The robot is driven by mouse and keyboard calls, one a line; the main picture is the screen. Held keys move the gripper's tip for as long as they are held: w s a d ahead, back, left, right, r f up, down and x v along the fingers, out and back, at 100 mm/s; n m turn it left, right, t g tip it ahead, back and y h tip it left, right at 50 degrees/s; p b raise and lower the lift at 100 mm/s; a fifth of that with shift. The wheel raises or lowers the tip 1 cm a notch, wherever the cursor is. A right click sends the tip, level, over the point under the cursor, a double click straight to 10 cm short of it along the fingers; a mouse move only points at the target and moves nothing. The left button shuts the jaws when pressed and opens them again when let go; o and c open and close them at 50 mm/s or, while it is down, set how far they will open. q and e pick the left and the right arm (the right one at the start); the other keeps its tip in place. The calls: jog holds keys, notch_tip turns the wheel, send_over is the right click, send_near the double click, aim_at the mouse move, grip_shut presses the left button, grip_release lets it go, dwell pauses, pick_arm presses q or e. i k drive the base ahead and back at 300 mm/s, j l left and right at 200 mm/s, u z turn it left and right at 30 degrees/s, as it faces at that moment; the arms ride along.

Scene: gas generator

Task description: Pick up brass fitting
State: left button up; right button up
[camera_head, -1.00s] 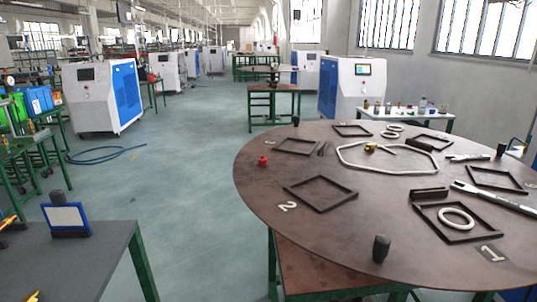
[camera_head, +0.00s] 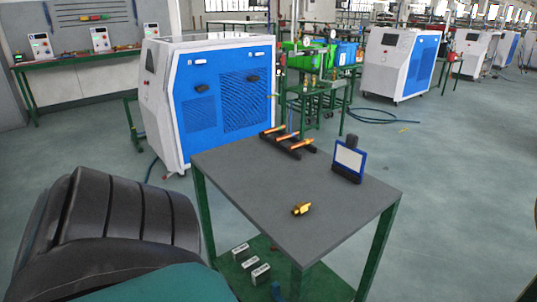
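A small brass fitting (camera_head: 301,209) lies on the grey top of a green-legged table (camera_head: 270,215), near its front middle. Several copper-coloured rods (camera_head: 289,139) rest on a dark rack at the table's back left. Neither of my grippers shows in this view.
A blue-framed white panel (camera_head: 348,160) on a dark stand stands at the table's back right. A white and blue machine (camera_head: 215,95) stands close behind the table. Several small boxes (camera_head: 251,262) sit on the lower shelf. Open floor (camera_head: 455,170) lies to the right.

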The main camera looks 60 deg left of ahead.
aim_at(301, 207)
jog(key=u, duration=1.7)
